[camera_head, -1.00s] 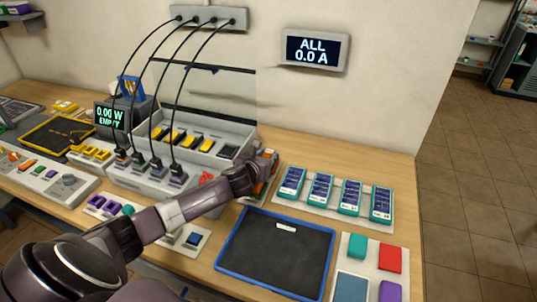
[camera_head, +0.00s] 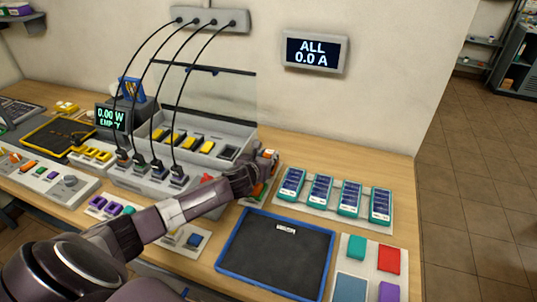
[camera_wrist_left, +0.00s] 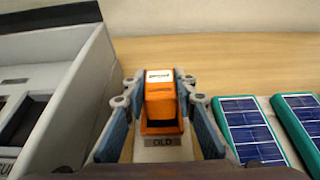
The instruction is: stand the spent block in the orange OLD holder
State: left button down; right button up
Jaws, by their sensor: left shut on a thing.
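In the left wrist view, the spent block (camera_wrist_left: 159,78) is orange with a white printed label near its top. It is between the two blue-padded fingers of my left gripper (camera_wrist_left: 160,105), which is shut on it. An orange rim with a dark opening, the OLD holder (camera_wrist_left: 160,131), shows at its near side, above a plate marked OLD. I cannot tell whether the block is fully seated. In the head view my left gripper (camera_head: 259,178) is beside the charger's right end and partly hides the orange parts. My right gripper is not in view.
The grey charger (camera_head: 150,181) with cables and yellow blocks stands left of the gripper. A rack of several teal-edged blue panels (camera_head: 320,189) is to the right. A blue-rimmed black tray (camera_head: 275,255) lies in front. Bare wood shows behind the holder.

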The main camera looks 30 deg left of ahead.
pick_arm(q)
jog(key=shift+f+b, duration=0.5)
jog(key=shift+f, duration=0.35)
dwell(0.5)
jog(key=c, duration=1.8)
grip_release()
jog(key=shift+c, duration=0.2)
jog(key=shift+p+v, duration=0.85)
jog(key=shift+v, duration=0.05)
jog(key=p+v, duration=0.5)
jog(key=v, duration=0.1)
jog(key=shift+s+r, duration=0.25)
jog(key=shift+s, duration=0.05)
jog(key=shift+p+v, duration=0.75)
jog(key=shift+v, duration=0.55)
jog(key=shift+f, duration=0.1)
jog(key=shift+f, duration=0.1)
